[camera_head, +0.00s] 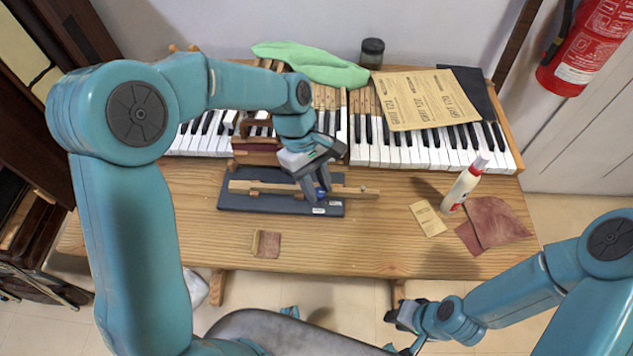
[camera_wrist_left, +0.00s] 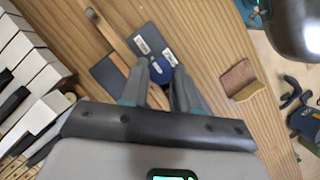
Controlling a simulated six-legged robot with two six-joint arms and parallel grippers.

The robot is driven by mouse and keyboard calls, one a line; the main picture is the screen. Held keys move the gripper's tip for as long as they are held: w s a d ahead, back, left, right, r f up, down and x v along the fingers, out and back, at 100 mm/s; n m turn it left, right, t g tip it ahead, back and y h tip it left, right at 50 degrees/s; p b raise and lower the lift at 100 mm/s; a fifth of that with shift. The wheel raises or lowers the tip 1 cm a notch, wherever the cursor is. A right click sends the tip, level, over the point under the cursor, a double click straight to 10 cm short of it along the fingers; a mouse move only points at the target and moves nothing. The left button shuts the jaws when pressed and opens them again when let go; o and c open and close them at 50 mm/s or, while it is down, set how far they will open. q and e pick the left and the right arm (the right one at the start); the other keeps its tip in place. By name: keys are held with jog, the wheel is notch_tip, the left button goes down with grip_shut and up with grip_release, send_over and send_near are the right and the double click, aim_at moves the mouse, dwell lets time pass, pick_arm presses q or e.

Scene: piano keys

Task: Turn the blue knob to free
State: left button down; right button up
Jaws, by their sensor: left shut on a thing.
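The blue knob (camera_head: 320,196) is on a dark flat board (camera_head: 245,202) that carries a long wooden strip (camera_head: 345,191). My left gripper (camera_head: 318,192) reaches down over it and is shut on the knob. In the left wrist view, the knob (camera_wrist_left: 160,69) shows as a blue disc between the fingertips (camera_wrist_left: 162,72), partly hidden by them. Which way the knob is turned cannot be told. My right gripper (camera_head: 398,317) is low, in front of the table, apart from everything on it. Its jaws are too small and dark to read.
Piano keys (camera_head: 440,155) run along the back of the table (camera_head: 350,245), with sandpaper sheets (camera_head: 425,98) and a green cloth (camera_head: 310,62) behind. A small block (camera_head: 266,244) lies in front. The front middle is clear.

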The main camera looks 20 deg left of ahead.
pick_arm(q)
jog(key=shift+w+d+r+m+g+p, duration=0.1)
jog(key=shift+r+m+g+p, duration=0.1)
jog(key=shift+m+p, duration=0.3)
jog(key=shift+r+m+g+p, duration=0.1)
jog(key=shift+m+g+p, duration=0.1)
jog(key=shift+m+p, duration=0.3)
jog(key=m+y+p, duration=0.1)
jog(key=m, duration=0.1)
jog(key=shift+w+m+g, duration=0.1)
jog(key=shift+m+g, duration=0.3)
jog(key=m+y+p, duration=0.1)
jog(key=m, duration=0.1)
jog(key=shift+d+f+m, duration=0.1)
jog(key=shift+d+m, duration=0.05)
jog(key=shift+m, duration=0.25)
jog(key=m+y, duration=0.1)
jog(key=m, duration=0.1)
jog(key=shift+w+d+m+g+p, duration=0.1)
jog(key=shift+m+g+p, duration=0.2)
jog(key=shift+p, duration=0.05)
jog(key=m+y, duration=0.1)
jog(key=m, duration=0.2)
jog(key=shift+d+m, duration=0.15)
jog(key=shift+m, duration=0.15)
jog(key=shift+d+m+y, duration=0.15)
jog(key=shift+m+y, duration=0.75)
jog(key=shift+m, duration=1)
